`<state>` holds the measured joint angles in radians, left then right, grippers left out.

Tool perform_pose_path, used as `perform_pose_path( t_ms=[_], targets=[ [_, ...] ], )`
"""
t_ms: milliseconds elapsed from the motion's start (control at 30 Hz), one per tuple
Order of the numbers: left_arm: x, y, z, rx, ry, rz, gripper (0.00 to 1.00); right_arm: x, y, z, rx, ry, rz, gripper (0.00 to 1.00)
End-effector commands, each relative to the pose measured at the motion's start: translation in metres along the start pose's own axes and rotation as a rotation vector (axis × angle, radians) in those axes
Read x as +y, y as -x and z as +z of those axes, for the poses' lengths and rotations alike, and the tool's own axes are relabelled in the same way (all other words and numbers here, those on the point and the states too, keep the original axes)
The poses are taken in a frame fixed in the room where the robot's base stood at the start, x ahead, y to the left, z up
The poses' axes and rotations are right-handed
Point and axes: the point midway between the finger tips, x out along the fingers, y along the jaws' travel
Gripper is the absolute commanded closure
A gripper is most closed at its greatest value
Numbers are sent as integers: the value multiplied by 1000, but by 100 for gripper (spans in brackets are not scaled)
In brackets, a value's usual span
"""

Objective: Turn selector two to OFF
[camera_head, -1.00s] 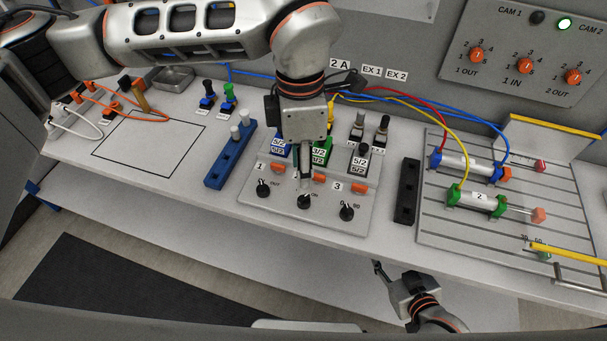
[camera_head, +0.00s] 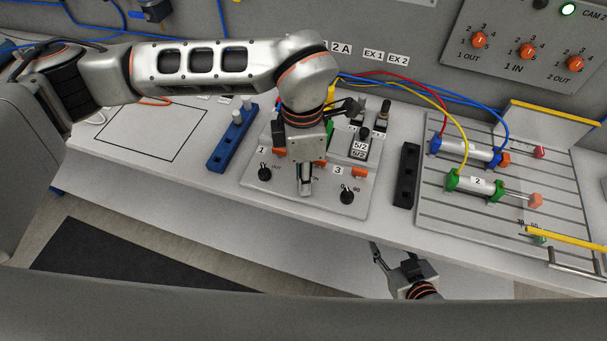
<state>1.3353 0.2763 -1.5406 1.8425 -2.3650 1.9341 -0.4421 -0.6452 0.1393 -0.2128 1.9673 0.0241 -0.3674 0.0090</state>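The selector panel (camera_head: 259,188) lies on the bench, with black knobs along its front. Selector one (camera_head: 265,174) is at the left and selector three (camera_head: 347,196) at the right, beside the label 3. My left gripper (camera_head: 305,191) points down over the place between them. It covers selector two, so that knob's pointer and marks are hidden. The fingertips look close together, but whether they touch or grip the knob cannot be told. My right gripper (camera_head: 385,262) is low in front of the bench edge, away from the panel, and its finger gap is unclear.
Orange blocks, including one (camera_head: 359,172), and valves with black plungers (camera_head: 384,114) stand behind the knobs. A blue rail (camera_head: 226,146) is left of the panel and a black rail (camera_head: 405,180) right. A grooved plate (camera_head: 433,225) carries two cylinders.

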Motion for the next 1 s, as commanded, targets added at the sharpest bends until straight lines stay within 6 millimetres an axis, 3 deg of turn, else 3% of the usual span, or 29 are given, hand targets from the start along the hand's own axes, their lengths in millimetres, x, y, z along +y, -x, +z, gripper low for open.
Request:
perform_pose_path(
  t_ms=[467,1000],
  targets=[
    [1,-2,0,-4,50,2,100,-2,-4,14,-13,0,-2,60],
    [0,-4,0,-29,476,0,100,-10,-25,57,-30,-4,-7,60]
  ],
)
